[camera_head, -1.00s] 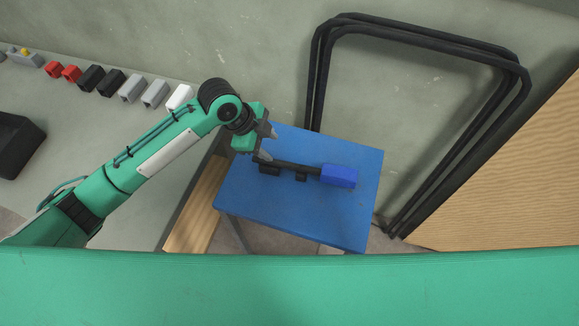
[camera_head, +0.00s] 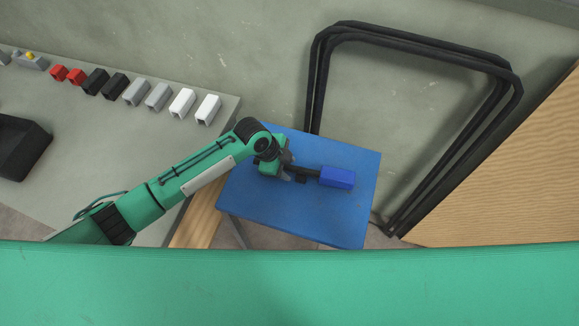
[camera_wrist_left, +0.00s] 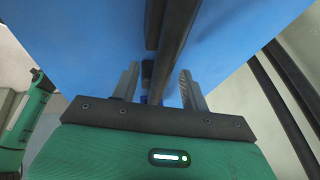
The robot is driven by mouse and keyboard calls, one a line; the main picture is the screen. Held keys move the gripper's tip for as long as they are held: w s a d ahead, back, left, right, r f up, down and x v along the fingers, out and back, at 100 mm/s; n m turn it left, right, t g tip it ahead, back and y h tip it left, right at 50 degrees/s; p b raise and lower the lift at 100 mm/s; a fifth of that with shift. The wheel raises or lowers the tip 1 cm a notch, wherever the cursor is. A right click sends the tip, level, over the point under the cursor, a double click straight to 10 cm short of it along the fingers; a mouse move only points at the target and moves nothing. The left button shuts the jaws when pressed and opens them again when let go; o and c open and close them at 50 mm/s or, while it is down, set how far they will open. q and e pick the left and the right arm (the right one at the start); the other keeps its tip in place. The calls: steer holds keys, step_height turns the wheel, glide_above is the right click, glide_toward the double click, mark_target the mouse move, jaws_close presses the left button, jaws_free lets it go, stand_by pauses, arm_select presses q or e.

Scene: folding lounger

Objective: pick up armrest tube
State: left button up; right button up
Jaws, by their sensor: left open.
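The armrest tube (camera_head: 307,172) is a dark, thin bar lying on a small blue table (camera_head: 337,225). A blue block (camera_head: 337,179) is at its right end. My left gripper (camera_head: 286,166) is over the tube's left part and hides that end in the head view. In the left wrist view, the dark tube (camera_wrist_left: 172,45) runs lengthwise between the two spread fingers of my left gripper (camera_wrist_left: 160,84). A gap shows on the right finger's side; contact on the left side cannot be told. My right gripper is not in view.
Black bent tube frames (camera_head: 420,45) stand against the wall behind and right of the table. A grey bench (camera_head: 90,130) at left carries small red, black, grey and white blocks and a black tray (camera_head: 20,147). A wooden panel (camera_head: 500,190) is at right.

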arm_select(q)
steer(key=shift+x, duration=0.85)
steer(key=shift+w, duration=0.1)
jaws_close()
steer(key=shift+r, duration=0.2)
